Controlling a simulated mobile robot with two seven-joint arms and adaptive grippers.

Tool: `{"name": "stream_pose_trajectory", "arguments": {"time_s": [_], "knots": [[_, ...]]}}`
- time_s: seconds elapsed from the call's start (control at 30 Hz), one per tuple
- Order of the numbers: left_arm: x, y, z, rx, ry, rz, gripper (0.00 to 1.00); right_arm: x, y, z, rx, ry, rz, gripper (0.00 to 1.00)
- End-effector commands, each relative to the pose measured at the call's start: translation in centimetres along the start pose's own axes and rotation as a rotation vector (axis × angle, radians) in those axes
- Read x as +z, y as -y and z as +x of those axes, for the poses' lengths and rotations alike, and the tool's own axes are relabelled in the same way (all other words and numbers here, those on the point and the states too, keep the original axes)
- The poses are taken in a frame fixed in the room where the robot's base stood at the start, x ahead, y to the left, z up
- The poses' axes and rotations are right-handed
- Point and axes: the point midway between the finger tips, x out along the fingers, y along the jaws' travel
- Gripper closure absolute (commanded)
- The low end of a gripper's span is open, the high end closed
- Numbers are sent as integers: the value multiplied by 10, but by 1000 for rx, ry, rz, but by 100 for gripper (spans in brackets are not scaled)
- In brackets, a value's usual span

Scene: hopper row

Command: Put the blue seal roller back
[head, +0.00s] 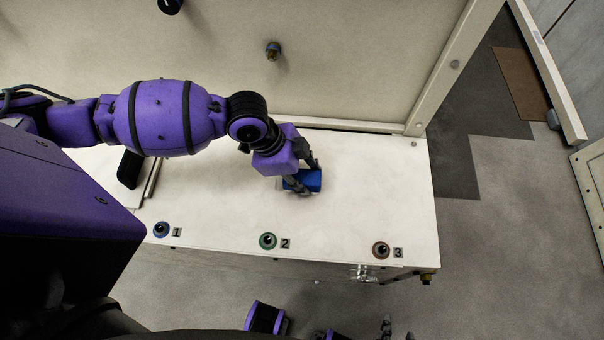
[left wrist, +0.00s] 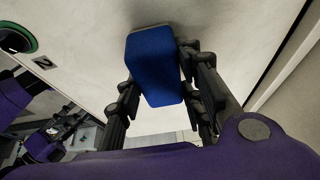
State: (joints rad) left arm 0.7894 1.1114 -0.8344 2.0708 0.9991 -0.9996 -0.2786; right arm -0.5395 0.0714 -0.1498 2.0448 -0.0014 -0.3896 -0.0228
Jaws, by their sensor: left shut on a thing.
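The blue seal roller (head: 312,180) is a short, solid blue piece over the right half of the white bench top. My left gripper (head: 303,180) is shut on it, with a dark finger on each side. In the left wrist view the blue roller (left wrist: 155,65) fills the space between the fingers (left wrist: 165,85). I cannot tell whether it touches the bench. My right gripper (head: 397,331) shows only as dark fingertips at the bottom edge of the head view, in front of the bench; its opening is unclear.
Along the bench's (head: 345,215) front edge are a blue-ringed round fitting (head: 161,230) marked 1, a green-ringed one (head: 268,241) marked 2 and a brown-ringed one (head: 381,250) marked 3. A dark object (head: 130,168) lies at left. A pale panel (head: 340,60) rises behind.

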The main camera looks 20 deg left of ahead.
Motion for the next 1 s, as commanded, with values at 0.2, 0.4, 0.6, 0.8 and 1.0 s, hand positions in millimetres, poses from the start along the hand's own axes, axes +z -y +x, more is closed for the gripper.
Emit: {"name": "stream_pose_trajectory", "arguments": {"time_s": [0.2,0.4,0.6,0.8,1.0], "knots": [[0,0,0,-1,-1,0,97,-1,0,-1,0,-1,0,60],[1,0,1,-1,0,0,47,-2,0,-1,-1,-3,0,60],[1,0,1,-1,0,0,47,-6,1,1,-2,-10,-1,60],[0,1,-7,-3,1,0,47,-11,2,3,-4,-18,-2,60],[0,2,-45,-5,2,1,47,-16,1,-1,-3,-24,-1,60]]}}
